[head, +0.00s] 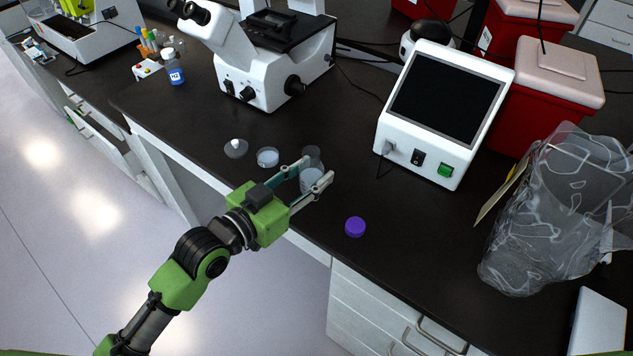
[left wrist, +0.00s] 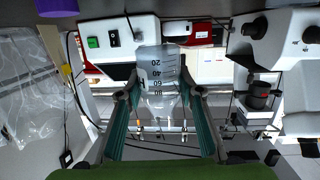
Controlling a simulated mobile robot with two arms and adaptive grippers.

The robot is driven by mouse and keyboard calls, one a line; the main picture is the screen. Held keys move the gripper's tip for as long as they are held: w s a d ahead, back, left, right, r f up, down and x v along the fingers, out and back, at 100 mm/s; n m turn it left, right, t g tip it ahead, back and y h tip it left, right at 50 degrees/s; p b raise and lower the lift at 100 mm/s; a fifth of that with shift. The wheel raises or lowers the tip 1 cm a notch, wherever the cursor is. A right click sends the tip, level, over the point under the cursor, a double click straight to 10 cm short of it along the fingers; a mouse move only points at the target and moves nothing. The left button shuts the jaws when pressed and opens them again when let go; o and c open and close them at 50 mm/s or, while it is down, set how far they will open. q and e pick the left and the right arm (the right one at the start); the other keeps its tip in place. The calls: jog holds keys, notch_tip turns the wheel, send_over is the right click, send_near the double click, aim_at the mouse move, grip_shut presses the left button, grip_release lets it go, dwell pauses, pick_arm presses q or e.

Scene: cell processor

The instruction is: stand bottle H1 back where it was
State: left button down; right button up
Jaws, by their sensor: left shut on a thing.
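My left gripper (head: 317,170) reaches over the front edge of the bench and is shut on a clear bottle (head: 311,182). The bottle has no cap on and holds some pale liquid low down. It also shows between the fingers in the left wrist view (left wrist: 160,75), with printed marks 20 to 80. I take it as bottle H1, but its name is not clearly readable. I cannot tell whether its base touches the bench. A purple cap (head: 355,227) lies on the bench to the right of the gripper. My right gripper is not in view.
A dish (head: 267,157) and a small white-topped item (head: 236,148) stand left of the held bottle. A blue-labelled bottle (head: 176,75) stands far left near a tube rack. The microscope (head: 265,65), screen device (head: 445,110) and clear bag (head: 550,215) surround the clear bench area.

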aim_at(317, 176)
pick_arm(q)
jog(key=w+f, duration=0.1)
jog(key=w+d+f, duration=0.1)
jog(key=shift+d+f, duration=0.15)
jog(key=shift+f, duration=0.2)
notch_tip(317, 176, down, 2)
jog(key=shift+f+p, duration=0.15)
jog(key=shift+p, duration=0.25)
jog(key=shift+f, duration=0.4)
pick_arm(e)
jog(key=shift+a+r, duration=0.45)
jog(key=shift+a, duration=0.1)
pick_arm(q)
jog(key=shift+f, duration=0.1)
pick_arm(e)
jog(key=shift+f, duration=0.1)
pick_arm(q)
jog(key=c, duration=1.4)
grip_release()
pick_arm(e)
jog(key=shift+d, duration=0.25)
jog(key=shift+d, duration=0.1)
